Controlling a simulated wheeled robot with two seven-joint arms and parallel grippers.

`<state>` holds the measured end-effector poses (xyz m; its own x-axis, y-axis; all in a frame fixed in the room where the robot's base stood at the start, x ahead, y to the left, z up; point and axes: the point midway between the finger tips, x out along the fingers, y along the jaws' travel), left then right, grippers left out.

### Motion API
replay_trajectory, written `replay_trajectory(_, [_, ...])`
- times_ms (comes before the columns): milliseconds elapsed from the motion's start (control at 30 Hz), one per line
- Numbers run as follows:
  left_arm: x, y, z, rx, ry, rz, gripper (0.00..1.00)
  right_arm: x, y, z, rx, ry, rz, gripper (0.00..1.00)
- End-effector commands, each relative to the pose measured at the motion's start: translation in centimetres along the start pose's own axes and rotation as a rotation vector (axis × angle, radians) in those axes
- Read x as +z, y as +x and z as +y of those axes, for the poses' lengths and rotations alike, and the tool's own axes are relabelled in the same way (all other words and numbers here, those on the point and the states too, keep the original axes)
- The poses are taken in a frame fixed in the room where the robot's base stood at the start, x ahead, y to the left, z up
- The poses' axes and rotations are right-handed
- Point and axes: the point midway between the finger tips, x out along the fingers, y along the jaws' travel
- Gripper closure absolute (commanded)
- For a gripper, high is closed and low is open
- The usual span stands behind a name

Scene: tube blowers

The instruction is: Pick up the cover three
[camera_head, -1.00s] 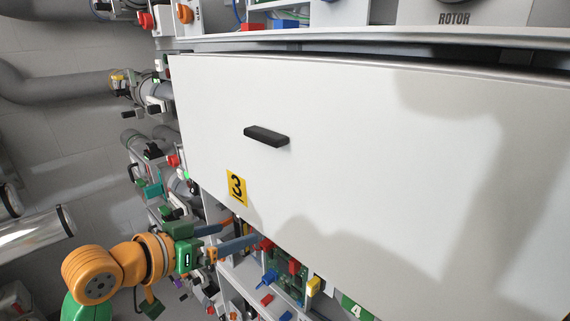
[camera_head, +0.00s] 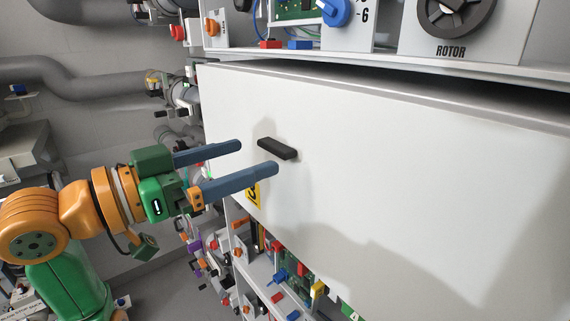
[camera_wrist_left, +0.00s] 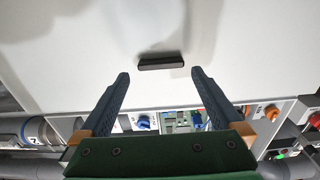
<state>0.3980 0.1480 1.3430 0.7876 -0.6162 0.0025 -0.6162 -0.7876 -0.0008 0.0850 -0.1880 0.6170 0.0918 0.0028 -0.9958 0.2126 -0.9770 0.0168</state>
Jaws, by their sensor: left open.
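The cover three is a large white panel (camera_head: 400,160) with a black bar handle (camera_head: 277,149) and a yellow label (camera_head: 254,194), partly hidden behind my finger. My left gripper (camera_head: 258,157) is open and empty, its two blue-grey fingers pointing toward the handle from the left. In the left wrist view the handle (camera_wrist_left: 160,61) lies just beyond the fingertips (camera_wrist_left: 160,74), centred between them. The fingers do not enclose it. The white panel (camera_wrist_left: 80,40) fills the upper part of that view. My right gripper is not in view.
Above the panel is a shelf edge (camera_head: 400,63) with a ROTOR unit (camera_head: 463,30) and a blue knob (camera_head: 335,11). Below it are a circuit board with coloured connectors (camera_head: 295,270). Grey pipes (camera_head: 90,78) run along the left wall.

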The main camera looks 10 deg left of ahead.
Motion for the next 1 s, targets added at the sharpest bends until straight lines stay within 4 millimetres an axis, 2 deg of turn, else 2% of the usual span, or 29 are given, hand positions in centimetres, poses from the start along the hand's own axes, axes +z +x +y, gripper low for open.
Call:
replay_trajectory(33, [-0.4,1.0,0.0,0.005,-0.008,-0.003,0.0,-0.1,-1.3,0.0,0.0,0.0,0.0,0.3])
replay_trajectory(133, [-0.2,2.5,0.0,0.003,-0.005,-0.002,0.0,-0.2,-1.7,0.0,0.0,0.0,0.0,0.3])
replay_trajectory(367, [0.2,3.0,-0.1,0.0,-0.001,-0.002,0.0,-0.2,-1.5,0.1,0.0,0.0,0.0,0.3])
replay_trajectory(467, [0.2,3.0,-0.1,0.0,-0.001,-0.002,0.22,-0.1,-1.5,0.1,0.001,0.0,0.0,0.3])
replay_trajectory(700, [0.2,3.0,-0.1,0.0,-0.001,-0.003,0.86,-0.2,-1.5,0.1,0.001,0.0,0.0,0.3])
replay_trajectory(767, [0.3,3.0,-0.1,0.0,-0.001,-0.004,1.0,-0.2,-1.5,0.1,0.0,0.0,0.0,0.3])
replay_trajectory(1000, [0.2,2.9,-0.1,-0.001,-0.001,-0.002,1.0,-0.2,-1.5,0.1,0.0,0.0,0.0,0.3])
